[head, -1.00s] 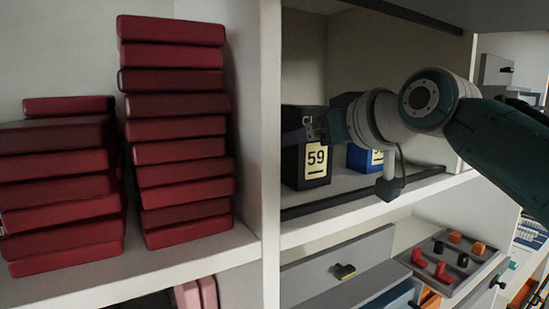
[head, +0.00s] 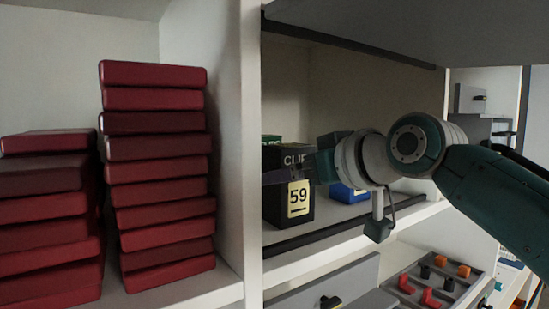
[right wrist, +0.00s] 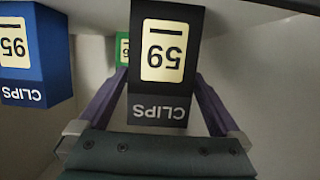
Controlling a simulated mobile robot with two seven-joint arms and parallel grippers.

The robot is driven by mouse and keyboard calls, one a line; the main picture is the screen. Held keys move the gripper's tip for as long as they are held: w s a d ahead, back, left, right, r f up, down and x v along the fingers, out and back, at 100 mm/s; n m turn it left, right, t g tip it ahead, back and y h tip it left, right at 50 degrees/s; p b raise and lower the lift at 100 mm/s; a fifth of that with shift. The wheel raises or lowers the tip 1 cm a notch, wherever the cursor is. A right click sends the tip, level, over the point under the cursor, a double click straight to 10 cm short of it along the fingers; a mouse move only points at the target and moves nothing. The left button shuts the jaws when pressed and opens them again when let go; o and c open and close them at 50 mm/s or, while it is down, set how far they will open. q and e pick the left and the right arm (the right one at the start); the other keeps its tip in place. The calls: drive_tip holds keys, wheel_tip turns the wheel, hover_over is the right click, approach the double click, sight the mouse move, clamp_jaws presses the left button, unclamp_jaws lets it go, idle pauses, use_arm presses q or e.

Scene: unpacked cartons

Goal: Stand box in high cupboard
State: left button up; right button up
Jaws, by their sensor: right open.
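A black clips box (head: 299,205) with a cream "59" label stands upright on the cupboard shelf (head: 345,222). It also shows in the right wrist view (right wrist: 160,95), upside down in the picture. My right gripper (right wrist: 158,92) is open, with one purple finger on each side of this box; I cannot tell whether they touch it. In the head view the right gripper (head: 290,174) covers part of the box's upper front. My left gripper is in neither view.
A blue clips box (right wrist: 35,60) labelled 95 stands beside the black one. A green box (right wrist: 122,50) is partly hidden behind it. Stacked red boxes (head: 160,150) fill the left compartment beyond an upright divider (head: 250,150). A grey panel (head: 400,35) hangs above.

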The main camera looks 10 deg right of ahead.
drive_tip(key=r+p+v, duration=0.1)
drive_tip(key=p+v, duration=0.7)
drive_tip(key=v, duration=0.2)
drive_tip(key=s+a+f+g+h, duration=0.2)
drive_tip(key=s+f+g, duration=0.3)
drive_tip(key=s+f, duration=0.7)
drive_tip(key=s+d+f+m+g+h, duration=0.1)
drive_tip(key=s+d+g, duration=0.1)
drive_tip(key=s, duration=0.7)
drive_tip(key=s+d+f+m+g+h, duration=0.1)
drive_tip(key=s+d+f+g+h, duration=0.1)
drive_tip(key=s, duration=0.6)
drive_tip(key=shift+s+d+g, duration=0.25)
drive_tip(key=shift+s+g, duration=0.15)
drive_tip(key=shift+g, duration=0.1)
drive_tip(key=shift+f, duration=0.1)
